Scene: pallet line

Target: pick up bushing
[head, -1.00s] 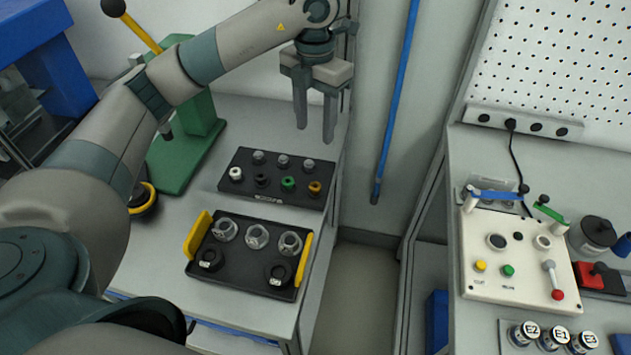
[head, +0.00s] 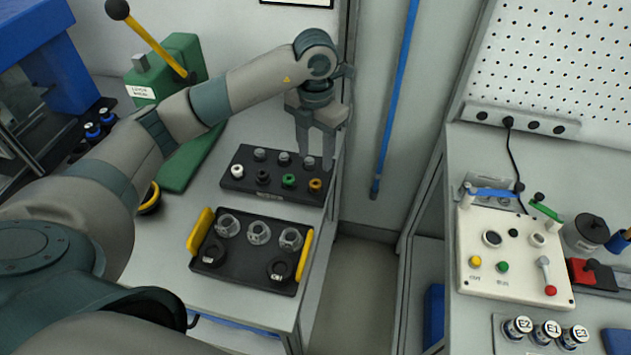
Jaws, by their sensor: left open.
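A black bushing tray (head: 275,192) lies on the left bench. Its front row holds a white bushing (head: 237,171), a black bushing (head: 263,177), a green bushing (head: 289,181) and an orange bushing (head: 315,185). Its back row holds grey pieces, one at the left (head: 260,155) and one in the middle (head: 284,159). My left gripper (head: 315,160) is open and points down over the tray's right end, near the rightmost grey piece (head: 308,162), behind the orange bushing. I cannot tell whether the fingers touch anything. My right gripper is out of view.
In front, a black tray with yellow handles (head: 304,256) holds clear cups and black rings. A green lever press (head: 180,110) stands behind my left arm. A floor gap separates this bench from the right bench, which carries a control box (head: 520,265).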

